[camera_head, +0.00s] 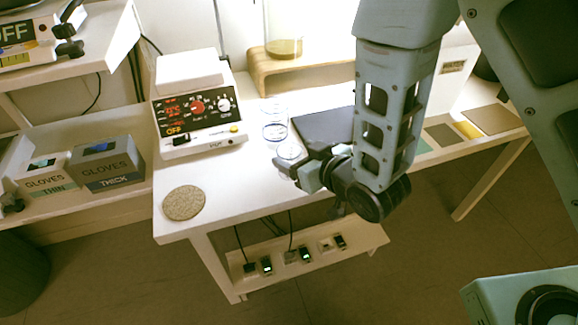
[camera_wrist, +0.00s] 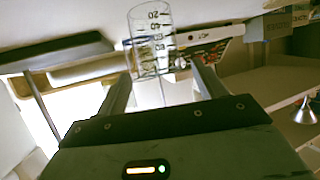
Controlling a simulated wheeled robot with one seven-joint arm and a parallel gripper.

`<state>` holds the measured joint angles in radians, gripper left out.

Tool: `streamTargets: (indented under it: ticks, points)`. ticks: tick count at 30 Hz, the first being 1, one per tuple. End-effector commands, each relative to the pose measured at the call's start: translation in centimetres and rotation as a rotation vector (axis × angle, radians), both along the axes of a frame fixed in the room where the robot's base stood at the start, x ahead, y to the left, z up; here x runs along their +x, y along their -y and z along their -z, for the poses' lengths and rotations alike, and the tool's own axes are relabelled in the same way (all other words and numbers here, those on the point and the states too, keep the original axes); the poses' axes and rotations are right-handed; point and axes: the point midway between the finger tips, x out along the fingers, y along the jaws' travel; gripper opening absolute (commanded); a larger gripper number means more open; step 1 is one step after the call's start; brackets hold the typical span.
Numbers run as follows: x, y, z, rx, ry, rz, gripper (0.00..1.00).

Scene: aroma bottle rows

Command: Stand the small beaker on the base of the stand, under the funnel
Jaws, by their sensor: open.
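A clear beaker with dark graduation marks (camera_wrist: 152,42) shows in the wrist view, just beyond and between the tips of my gripper (camera_wrist: 160,74). My gripper is open, with nothing between its fingers that I can see gripped. In the head view my gripper (camera_head: 296,170) is low at the white bench's front edge, beside a small clear glass vessel (camera_head: 288,150). A taller clear glass vessel (camera_head: 275,118) stands just behind it. A thin upright metal rod (camera_head: 220,32) rises behind the hotplate.
A white hotplate (camera_head: 197,112) with a red display stands left on the bench (camera_head: 235,180). A cork disc (camera_head: 184,202) lies at the front left corner. A dark flat plate (camera_head: 325,130) lies behind my gripper. Glove boxes (camera_head: 107,163) sit on the left. A wooden riser (camera_head: 262,72) is behind.

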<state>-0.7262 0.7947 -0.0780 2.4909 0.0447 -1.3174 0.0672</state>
Motion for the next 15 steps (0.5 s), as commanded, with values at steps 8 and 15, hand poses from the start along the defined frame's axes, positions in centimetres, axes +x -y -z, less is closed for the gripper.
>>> streamTargets:
  ticks: [8, 15]
  points:
    - [2.6, -2.0, 1.3, -0.001, 0.001, -0.002, 0.7]
    - [3.9, -2.8, 2.0, 0.0, 0.0, 0.0, 0.7]
